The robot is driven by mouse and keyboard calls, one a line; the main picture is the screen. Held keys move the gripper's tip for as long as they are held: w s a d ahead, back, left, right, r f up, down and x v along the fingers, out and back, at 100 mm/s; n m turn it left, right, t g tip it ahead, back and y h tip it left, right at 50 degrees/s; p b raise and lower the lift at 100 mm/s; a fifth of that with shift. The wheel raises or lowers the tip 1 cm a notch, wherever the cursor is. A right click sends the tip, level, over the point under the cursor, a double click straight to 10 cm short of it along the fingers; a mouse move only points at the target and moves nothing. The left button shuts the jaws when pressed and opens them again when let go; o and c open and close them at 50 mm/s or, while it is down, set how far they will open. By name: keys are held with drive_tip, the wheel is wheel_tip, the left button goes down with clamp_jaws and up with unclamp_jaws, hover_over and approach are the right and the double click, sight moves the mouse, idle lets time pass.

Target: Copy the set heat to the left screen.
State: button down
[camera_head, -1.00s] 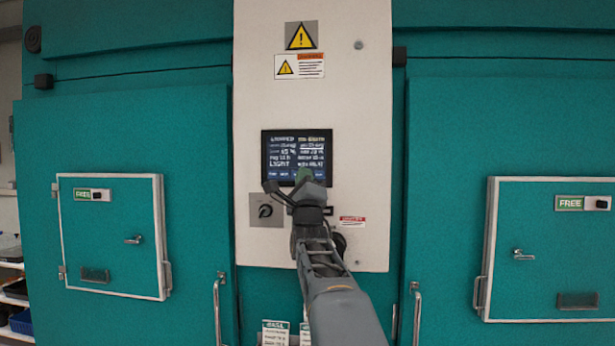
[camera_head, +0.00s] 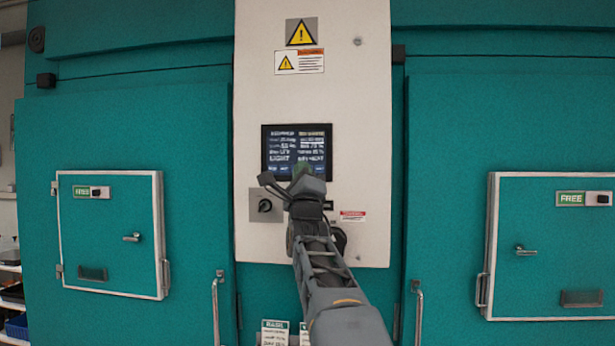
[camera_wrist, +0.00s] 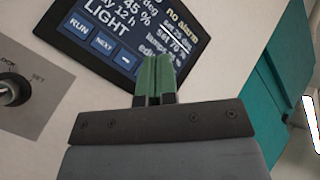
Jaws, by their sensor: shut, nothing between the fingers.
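A dark control screen (camera_head: 297,146) with white text in two columns sits on the white panel between two teal chambers. In the wrist view the screen (camera_wrist: 100,25) shows "45 %", "LIGHT", "no alarm", "set 70" and buttons RUN, NEXT and a minus. My gripper (camera_head: 302,172) is in front of the screen's lower edge. In the wrist view its green fingertips (camera_wrist: 156,75) are together and empty, overlapping the bottom button row right of the minus. I cannot tell whether they touch the glass. The fingers hide part of the lower right of the screen.
A key switch (camera_head: 265,206) on a grey plate is left below the screen. Warning labels (camera_head: 301,32) are above it. Chamber doors with FREE tags (camera_head: 110,235) (camera_head: 550,247) stand on both sides. Door handles (camera_head: 217,305) flank the panel below.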

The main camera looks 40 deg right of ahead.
drive_tip(key=shift+s+a+b, duration=0.8)
drive_tip(key=shift+s+a, duration=0.15)
drive_tip(key=shift+s, duration=0.1)
drive_tip(key=w+f+n+g+y, duration=0.2)
drive_tip(key=w+f+n+y, duration=0.1)
drive_tip(key=f+n, duration=0.3)
drive_tip(key=w+f+n+g+y, duration=0.25)
drive_tip(key=f+n, duration=0.25)
drive_tip(key=f, duration=0.3)
drive_tip(key=s+a+f+n+g+y, duration=0.1)
drive_tip(key=a+f+n+g+y, duration=0.15)
drive_tip(key=f, duration=0.35)
drive_tip(key=a+f+n+g+y, duration=0.1)
drive_tip(key=f+n+g, duration=0.15)
drive_tip(key=f, duration=0.35)
drive_tip(key=s+a+f+n+g+y, duration=0.2)
drive_tip(key=s+a+f+n+g, duration=0.2)
drive_tip(key=s+a+f+n, duration=0.3)
drive_tip(key=s+a+f+n+g+y, duration=0.3)
drive_tip(key=s+a+f+n+g, duration=0.2)
drive_tip(key=s+a+f, duration=0.6)
drive_tip(key=shift+s+f+n, duration=1.1)
drive_tip(key=shift+s+f, duration=0.4)
drive_tip(key=shift+f, duration=1.3)
